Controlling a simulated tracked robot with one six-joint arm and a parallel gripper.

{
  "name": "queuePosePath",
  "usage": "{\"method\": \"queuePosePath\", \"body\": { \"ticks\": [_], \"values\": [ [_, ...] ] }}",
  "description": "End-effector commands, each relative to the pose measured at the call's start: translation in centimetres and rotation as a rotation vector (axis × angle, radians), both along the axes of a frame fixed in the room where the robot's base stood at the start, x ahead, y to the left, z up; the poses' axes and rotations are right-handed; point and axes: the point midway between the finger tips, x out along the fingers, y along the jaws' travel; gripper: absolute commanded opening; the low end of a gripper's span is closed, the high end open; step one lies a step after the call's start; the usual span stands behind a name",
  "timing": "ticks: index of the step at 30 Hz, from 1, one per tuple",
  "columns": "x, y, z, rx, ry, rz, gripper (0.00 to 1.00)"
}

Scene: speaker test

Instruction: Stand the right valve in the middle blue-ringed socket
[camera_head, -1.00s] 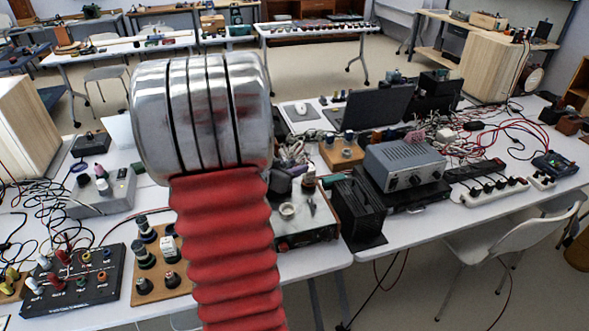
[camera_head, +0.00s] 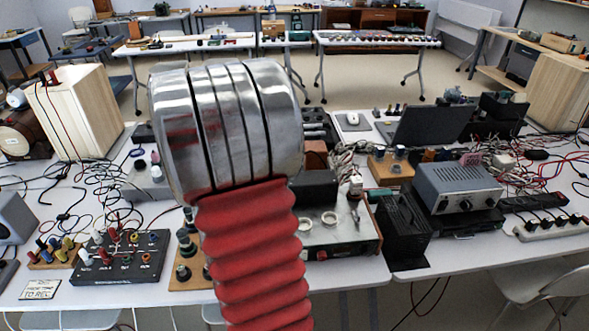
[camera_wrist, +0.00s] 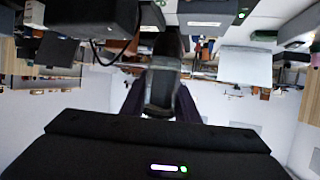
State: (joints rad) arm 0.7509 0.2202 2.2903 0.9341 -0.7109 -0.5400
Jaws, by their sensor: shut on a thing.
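My gripper (camera_wrist: 160,108) shows in the wrist view, with dark fingers shut on a dark, smooth, upright thing (camera_wrist: 161,88). It looks like the valve, but its details are too dark to be sure. In the head view my arm's metal and red bellows hide the gripper and what it holds. A wooden socket board (camera_head: 180,284) with dark sockets or valves stands left of my arm, partly hidden behind it. I cannot tell which socket is the middle blue-ringed one. Another wooden block (camera_head: 378,177) at centre right carries dark, valve-like parts.
On the near bench, a black terminal box (camera_head: 120,270) sits left of the socket board. A black finned unit (camera_head: 405,228) and a grey instrument (camera_head: 458,188) stand on the right. Loose cables cover the left and far right. A laptop (camera_head: 425,125) is behind.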

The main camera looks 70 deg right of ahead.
Motion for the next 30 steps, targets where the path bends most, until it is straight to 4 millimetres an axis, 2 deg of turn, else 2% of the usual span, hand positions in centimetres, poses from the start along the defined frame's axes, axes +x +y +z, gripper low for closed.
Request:
{"method": "queuePosePath", "body": {
  "ticks": [1,6,11,15,20,24,30],
  "values": [
    [2.1,1.4,0.1,-0.001,-0.001,0.057,0.05],
    [8.4,6.1,0.1,-0.001,0.000,0.242,0.05],
    [13.5,11.4,0.0,-0.001,0.000,0.414,0.05],
    [17.4,16.6,-0.2,0.000,0.001,0.564,0.05],
    [21.0,23.1,-0.4,-0.001,0.001,0.734,0.05],
    [23.4,29.0,-0.8,0.001,0.000,0.880,0.05],
    [25.5,38.0,-1.4,0.001,0.001,1.090,0.05]
  ]
}}
